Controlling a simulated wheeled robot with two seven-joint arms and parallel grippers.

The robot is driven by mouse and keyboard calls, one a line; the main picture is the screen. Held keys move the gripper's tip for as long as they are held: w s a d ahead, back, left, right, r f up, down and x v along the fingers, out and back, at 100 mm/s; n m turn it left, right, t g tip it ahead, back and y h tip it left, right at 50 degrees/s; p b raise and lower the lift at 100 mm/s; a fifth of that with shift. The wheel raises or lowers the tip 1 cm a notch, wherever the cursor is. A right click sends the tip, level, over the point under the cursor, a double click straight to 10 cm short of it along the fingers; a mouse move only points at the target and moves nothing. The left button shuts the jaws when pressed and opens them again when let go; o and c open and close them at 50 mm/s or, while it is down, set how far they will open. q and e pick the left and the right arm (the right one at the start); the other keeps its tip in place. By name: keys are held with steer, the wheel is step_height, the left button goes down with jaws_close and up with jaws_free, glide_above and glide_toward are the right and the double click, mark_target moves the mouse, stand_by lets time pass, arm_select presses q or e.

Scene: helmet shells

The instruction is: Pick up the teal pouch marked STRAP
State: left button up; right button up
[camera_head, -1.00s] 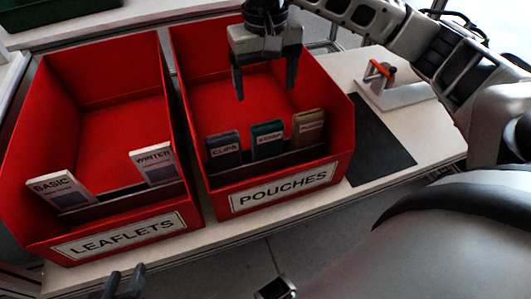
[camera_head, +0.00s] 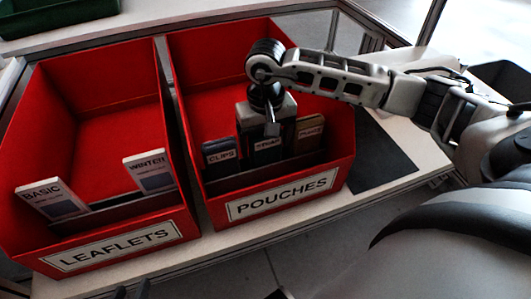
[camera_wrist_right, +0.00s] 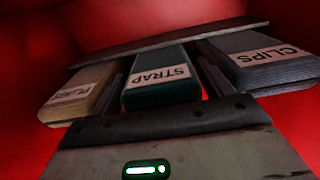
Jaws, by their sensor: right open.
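The teal STRAP pouch (camera_head: 267,157) stands in the front slot of the red POUCHES bin (camera_head: 215,90), between the grey CLIPS pouch (camera_head: 219,155) and a tan pouch (camera_head: 309,133). My right gripper (camera_wrist_right: 160,85) is down in the bin, open, with one finger on each side of the STRAP pouch (camera_wrist_right: 165,92). In the right wrist view the CLIPS pouch (camera_wrist_right: 265,60) is on the right and the tan pouch (camera_wrist_right: 75,95) on the left. Whether the fingers touch the pouch cannot be told. Only the tips of my left gripper (camera_head: 132,291) show at the bottom edge, apart and empty.
The red LEAFLETS bin (camera_head: 100,100) stands to the left, with BASIC (camera_head: 50,199) and WINTER (camera_head: 150,171) leaflets. A dark mat (camera_head: 378,155) lies right of the POUCHES bin. A green tray (camera_head: 60,15) is at the back left.

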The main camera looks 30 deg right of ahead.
steer(key=shift+f, duration=0.8)
steer(key=c, duration=0.8)
